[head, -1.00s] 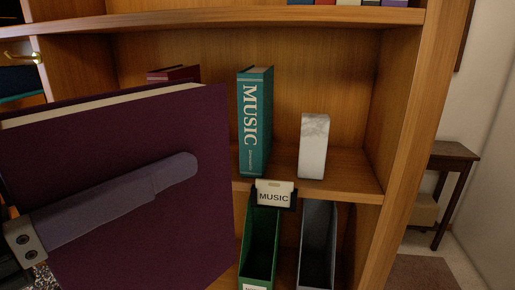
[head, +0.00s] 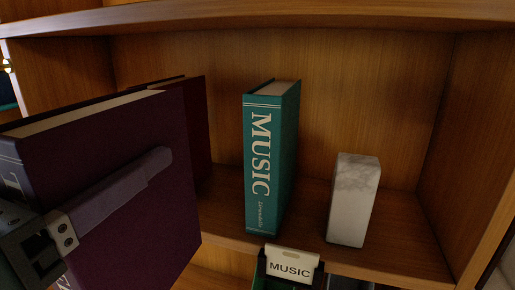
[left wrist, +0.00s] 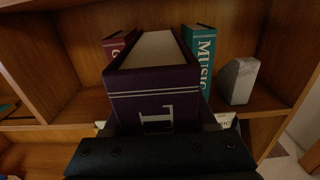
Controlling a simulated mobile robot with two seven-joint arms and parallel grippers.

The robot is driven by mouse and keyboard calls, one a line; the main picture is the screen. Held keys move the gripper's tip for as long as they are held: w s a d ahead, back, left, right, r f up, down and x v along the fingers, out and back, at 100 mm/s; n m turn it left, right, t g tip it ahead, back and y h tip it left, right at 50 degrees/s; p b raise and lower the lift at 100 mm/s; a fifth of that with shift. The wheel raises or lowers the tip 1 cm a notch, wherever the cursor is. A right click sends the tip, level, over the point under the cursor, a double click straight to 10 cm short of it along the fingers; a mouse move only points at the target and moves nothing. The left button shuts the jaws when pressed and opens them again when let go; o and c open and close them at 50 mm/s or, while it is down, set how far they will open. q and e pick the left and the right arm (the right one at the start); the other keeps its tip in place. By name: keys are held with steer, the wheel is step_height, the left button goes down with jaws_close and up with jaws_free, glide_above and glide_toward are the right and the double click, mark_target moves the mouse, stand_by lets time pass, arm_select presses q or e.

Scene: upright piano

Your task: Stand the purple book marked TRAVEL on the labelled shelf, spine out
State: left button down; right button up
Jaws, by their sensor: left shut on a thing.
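The purple book (head: 135,190) is in my left gripper (head: 150,168), at the left of the head view, in front of the shelf. One finger lies flat on its cover; the other is hidden behind it. The book is upright, its pale page edge on top. Its spine (left wrist: 155,105) faces the wrist camera, with a T-like letter showing; the rest of the title is hidden. The shelf (head: 385,240) has a MUSIC label (head: 290,267) on its front edge. My right gripper is not in view.
A teal MUSIC book (head: 268,160) stands on the shelf, with a marble block (head: 352,205) to its right. A dark red book (head: 197,125) stands left of it, partly behind the purple book. Bare shelf shows between the red and teal books and right of the block.

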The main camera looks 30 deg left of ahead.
mark_target(176, 126)
arm_select(q)
steer(key=shift+s+r, duration=0.1)
steer(key=shift+s, duration=0.05)
steer(key=shift+w+r+p, duration=0.1)
steer(key=shift+w+p, duration=0.2)
steer(key=shift+p, duration=0.25)
steer(key=p+x, duration=0.5)
steer(key=x, duration=0.3)
steer(key=p+x, duration=0.1)
steer(key=x, duration=1)
steer(key=shift+w, duration=0.25)
steer(key=shift+f+b, duration=0.4)
steer(key=shift+f, duration=0.35)
steer(key=shift+c, duration=0.6)
jaws_free()
steer(key=shift+f, duration=0.2)
